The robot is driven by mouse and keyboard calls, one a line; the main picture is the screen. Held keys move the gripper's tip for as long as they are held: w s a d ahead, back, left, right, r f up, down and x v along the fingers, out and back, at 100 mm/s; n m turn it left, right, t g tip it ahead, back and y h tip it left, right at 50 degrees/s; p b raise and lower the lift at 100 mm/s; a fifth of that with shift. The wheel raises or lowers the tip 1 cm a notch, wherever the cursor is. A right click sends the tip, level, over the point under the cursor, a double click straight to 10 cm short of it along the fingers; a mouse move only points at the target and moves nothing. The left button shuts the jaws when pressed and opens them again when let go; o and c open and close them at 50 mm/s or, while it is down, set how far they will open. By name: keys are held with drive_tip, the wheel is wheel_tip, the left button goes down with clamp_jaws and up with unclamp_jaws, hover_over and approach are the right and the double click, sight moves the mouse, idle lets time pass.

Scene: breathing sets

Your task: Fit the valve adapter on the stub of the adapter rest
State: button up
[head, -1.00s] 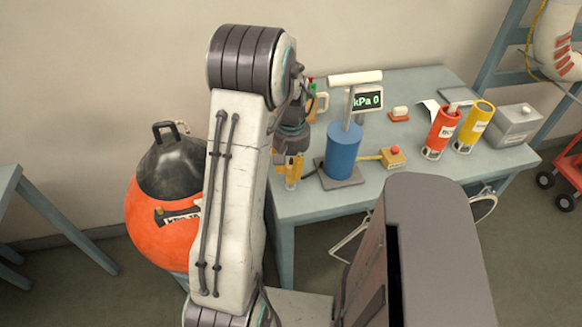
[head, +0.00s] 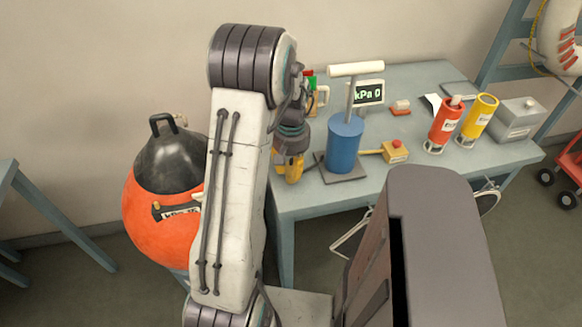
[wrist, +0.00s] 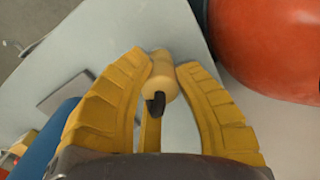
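My gripper (wrist: 163,72) has yellow fingers closed around a small tan cylinder with a dark tip, which looks like the valve adapter (wrist: 164,80). In the wrist view the cylinder sits between the fingertips, touching both sides, over the pale table. In the head view my gripper (head: 290,168) is at the table's left front corner, left of the blue pump. The adapter is too small to make out there. I cannot clearly pick out the adapter rest or its stub in either view; the arm and gripper hide part of that corner.
The blue hand pump (head: 343,148) stands close right of my gripper on the table (head: 420,83). An orange buoy (head: 160,225) stands left, beyond the table edge. A yellow box with a red button (head: 395,152), red and yellow cylinders (head: 479,118) and a grey box (head: 516,121) stand farther right.

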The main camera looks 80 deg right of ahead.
drive_tip(key=o, duration=0.4)
wheel_tip(320, 180, up, 12)
drive_tip(key=shift+d+r, duration=0.1)
drive_tip(key=shift+d, duration=0.05)
idle(0.6)
idle(0.7)
